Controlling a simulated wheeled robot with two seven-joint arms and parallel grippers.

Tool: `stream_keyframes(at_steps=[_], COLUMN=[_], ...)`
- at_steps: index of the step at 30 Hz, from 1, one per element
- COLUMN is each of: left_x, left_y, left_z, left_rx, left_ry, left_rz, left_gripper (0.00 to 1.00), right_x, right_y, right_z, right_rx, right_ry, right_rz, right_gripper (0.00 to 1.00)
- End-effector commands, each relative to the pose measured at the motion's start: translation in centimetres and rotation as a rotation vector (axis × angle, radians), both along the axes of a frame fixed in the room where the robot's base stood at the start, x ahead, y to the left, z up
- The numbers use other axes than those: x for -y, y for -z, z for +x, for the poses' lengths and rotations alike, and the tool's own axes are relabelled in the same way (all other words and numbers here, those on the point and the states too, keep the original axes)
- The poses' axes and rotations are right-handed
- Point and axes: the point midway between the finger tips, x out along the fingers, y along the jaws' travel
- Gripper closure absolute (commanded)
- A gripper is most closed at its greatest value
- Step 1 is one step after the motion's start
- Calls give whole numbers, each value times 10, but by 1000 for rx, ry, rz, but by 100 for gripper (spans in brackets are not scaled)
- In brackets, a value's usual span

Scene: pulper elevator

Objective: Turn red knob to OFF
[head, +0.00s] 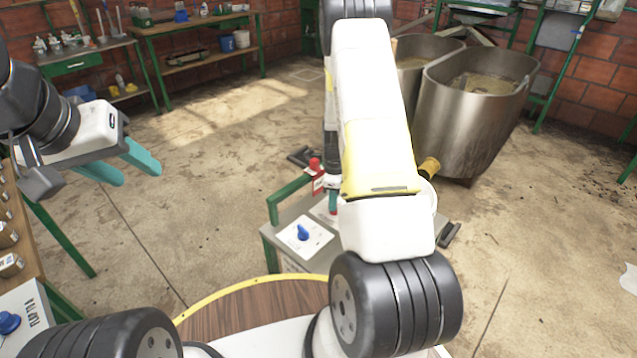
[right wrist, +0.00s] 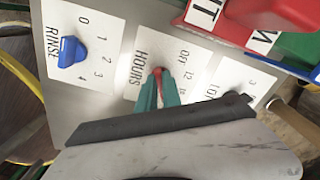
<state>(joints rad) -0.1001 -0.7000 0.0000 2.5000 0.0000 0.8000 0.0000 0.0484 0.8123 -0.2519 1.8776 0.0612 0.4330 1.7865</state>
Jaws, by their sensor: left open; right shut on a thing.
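The red knob (right wrist: 158,71) sits on a white plate marked HOURS (right wrist: 135,75) in the right wrist view, with OFF and 12 printed beside it. My right gripper (right wrist: 158,88) is shut on the knob. Its teal fingers cover most of the knob, so I cannot tell its setting. In the head view my right arm hides much of the panel, and part of the right gripper (head: 333,199) shows at the plate. My left gripper (head: 142,170) is open and empty, in the air at the left, away from the panel.
A blue knob marked RINSE (right wrist: 70,51) is beside the HOURS plate; it also shows in the head view (head: 302,232). A dark knob (right wrist: 236,97) is on the other side. A red block (head: 315,166) and green rail (head: 289,197) border the panel. Metal tanks (head: 470,120) stand behind.

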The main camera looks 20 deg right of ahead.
Motion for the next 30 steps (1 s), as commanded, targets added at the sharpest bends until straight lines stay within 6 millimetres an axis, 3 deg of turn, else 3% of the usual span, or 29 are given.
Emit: stream_keyframes(at_steps=[11,30], left_x=[0,0], left_y=[0,0], left_z=[0,0], left_rx=[0,0], left_ry=[0,0], left_rz=[0,0], left_gripper=[55,55], right_x=[0,1], right_y=[0,-1], right_z=[0,-3], right_rx=[2,2], right_ry=[-227,-835], right_rz=[-1,-1], right_gripper=[100,100])
